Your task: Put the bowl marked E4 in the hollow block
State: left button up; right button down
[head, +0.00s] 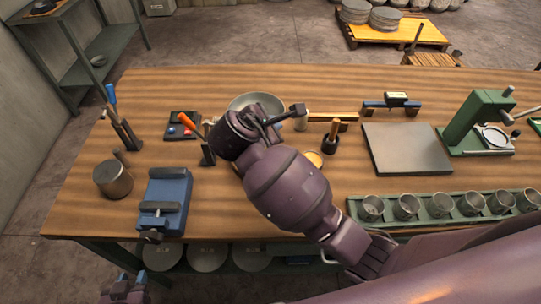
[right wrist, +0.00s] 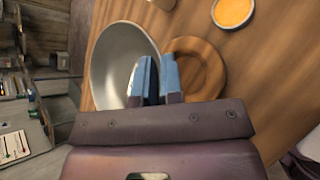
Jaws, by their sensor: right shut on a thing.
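A grey metal bowl (head: 262,101) stands at the middle back of the table. It also shows large in the right wrist view (right wrist: 108,58); I can read no mark on it. My right gripper (right wrist: 157,68) is shut on the bowl's rim with its blue fingers, on the side facing the block. The hollow block (right wrist: 213,68) is a round wooden piece with a ringed hollow, right beside the bowl in the right wrist view. My right arm mostly hides it in the head view. My left gripper (head: 131,284) is low at the left, off the table's front, its fingertips apart.
An orange-filled dish (head: 315,159) lies near the block. A grey slab (head: 407,149), a green press (head: 478,122) and a green rack (head: 388,215) of metal cups are at right.

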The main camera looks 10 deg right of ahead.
notch_tip(320, 180, down, 12)
jog(key=shift+f, duration=0.1)
dwell(0.5)
jog(key=shift+f, duration=0.55)
jog(key=c, duration=1.3)
grip_release()
jog(key=shift+f, duration=0.1)
jog(key=shift+o, duration=0.2)
jog(key=shift+s+d+f, duration=0.1)
jog(key=shift+f, duration=0.05)
jog(key=shift+r, duration=0.3)
jog(key=r+v, duration=0.1)
jog(key=v, duration=1.1)
jog(key=shift+r, duration=0.1)
